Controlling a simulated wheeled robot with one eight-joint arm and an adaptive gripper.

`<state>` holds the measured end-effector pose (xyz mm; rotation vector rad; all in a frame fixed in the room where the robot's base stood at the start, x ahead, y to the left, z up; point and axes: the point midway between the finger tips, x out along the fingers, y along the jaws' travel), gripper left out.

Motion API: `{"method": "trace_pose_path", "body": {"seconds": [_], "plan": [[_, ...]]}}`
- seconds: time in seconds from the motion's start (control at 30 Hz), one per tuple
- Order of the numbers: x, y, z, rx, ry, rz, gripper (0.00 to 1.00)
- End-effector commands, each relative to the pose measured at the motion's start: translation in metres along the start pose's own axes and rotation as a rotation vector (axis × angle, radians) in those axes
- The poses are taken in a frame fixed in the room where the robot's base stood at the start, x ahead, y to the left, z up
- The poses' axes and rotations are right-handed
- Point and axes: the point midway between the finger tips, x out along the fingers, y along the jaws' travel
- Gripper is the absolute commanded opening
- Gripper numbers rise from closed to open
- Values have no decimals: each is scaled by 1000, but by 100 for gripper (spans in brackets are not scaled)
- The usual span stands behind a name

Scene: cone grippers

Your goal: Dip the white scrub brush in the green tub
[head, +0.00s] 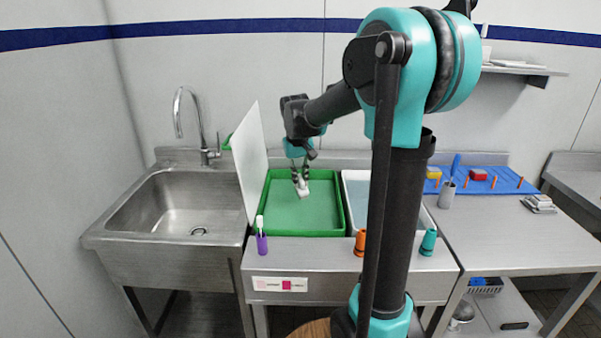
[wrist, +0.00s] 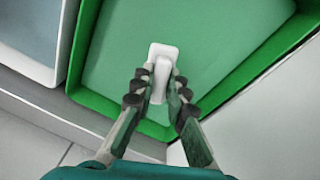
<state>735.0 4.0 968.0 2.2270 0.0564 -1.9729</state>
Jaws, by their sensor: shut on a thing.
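My gripper (head: 300,176) is shut on the white scrub brush (head: 302,190) and holds it over the green tub (head: 340,222). In the wrist view the fingers (wrist: 159,95) close on the brush's upright white handle, and its flat white block (wrist: 163,52) shows beyond them. The green tub (wrist: 88,48) lies under the brush and holds a lighter green surface. I cannot tell whether the brush touches that surface.
A white upright board (head: 249,160) stands between the steel sink (head: 190,205) and the tub. A white tub (head: 349,200) is on the tub's right. A purple holder (head: 262,243), an orange cone (head: 360,243) and a teal cone (head: 428,243) stand along the front edge.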

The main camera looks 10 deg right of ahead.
Motion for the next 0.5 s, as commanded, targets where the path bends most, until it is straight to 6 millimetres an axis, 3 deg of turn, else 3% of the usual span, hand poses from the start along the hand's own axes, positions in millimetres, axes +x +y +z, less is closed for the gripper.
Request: {"method": "trace_pose_path", "body": {"seconds": [0.5], "plan": [[42,-4,5,0,0,0,0]]}}
